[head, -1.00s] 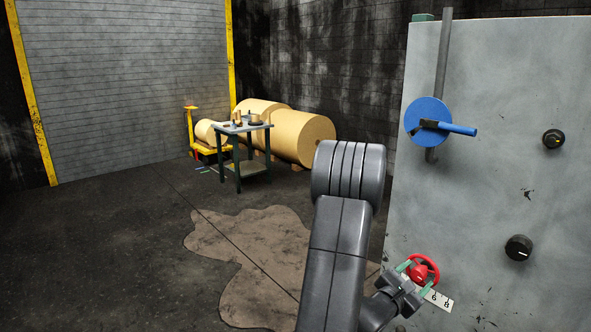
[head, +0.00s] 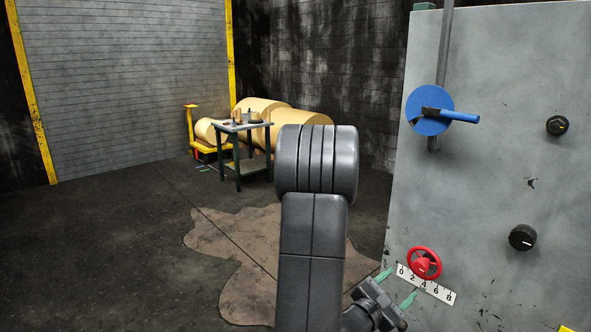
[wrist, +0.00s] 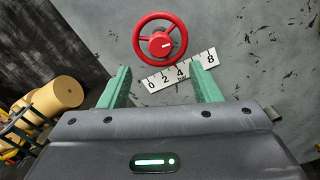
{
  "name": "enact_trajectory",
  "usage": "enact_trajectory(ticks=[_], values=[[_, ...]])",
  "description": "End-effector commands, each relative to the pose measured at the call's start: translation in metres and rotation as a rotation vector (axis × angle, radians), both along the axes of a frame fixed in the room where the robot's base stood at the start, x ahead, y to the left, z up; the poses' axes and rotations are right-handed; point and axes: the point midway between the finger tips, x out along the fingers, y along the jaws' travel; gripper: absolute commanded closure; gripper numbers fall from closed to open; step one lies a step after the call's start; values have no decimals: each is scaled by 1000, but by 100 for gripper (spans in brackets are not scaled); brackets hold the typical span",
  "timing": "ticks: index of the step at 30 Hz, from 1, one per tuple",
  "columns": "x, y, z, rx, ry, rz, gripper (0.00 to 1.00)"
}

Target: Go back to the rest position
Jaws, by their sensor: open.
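My gripper (head: 396,285) is open and empty, with its two green fingers apart, at the lower right of the head view. In the wrist view the fingers of my gripper (wrist: 163,88) point toward the grey panel. The red handwheel (head: 424,263) is on the panel, just beyond and to the right of my fingers. In the wrist view the red handwheel (wrist: 160,39) shows whole, past the fingertips and clear of them. A white scale (head: 425,284) with numbers 0 to 8 lies just below the wheel.
The grey panel (head: 480,80) also carries a blue disc with a handle (head: 430,111) and two black knobs (head: 522,238). A small table (head: 243,127) and large tan rolls (head: 300,116) stand at the back. The floor at left is open, with a brown stain (head: 230,240).

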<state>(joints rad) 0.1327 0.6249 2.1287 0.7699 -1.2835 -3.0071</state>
Motion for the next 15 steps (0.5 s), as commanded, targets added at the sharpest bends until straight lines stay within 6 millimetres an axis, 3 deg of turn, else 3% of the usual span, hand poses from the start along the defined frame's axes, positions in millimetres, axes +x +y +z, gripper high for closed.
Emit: enact_trajectory(ticks=[8,15], values=[[-27,33,0,0,0,3,42],[-8,6,2,-1,-1,-6,42]])
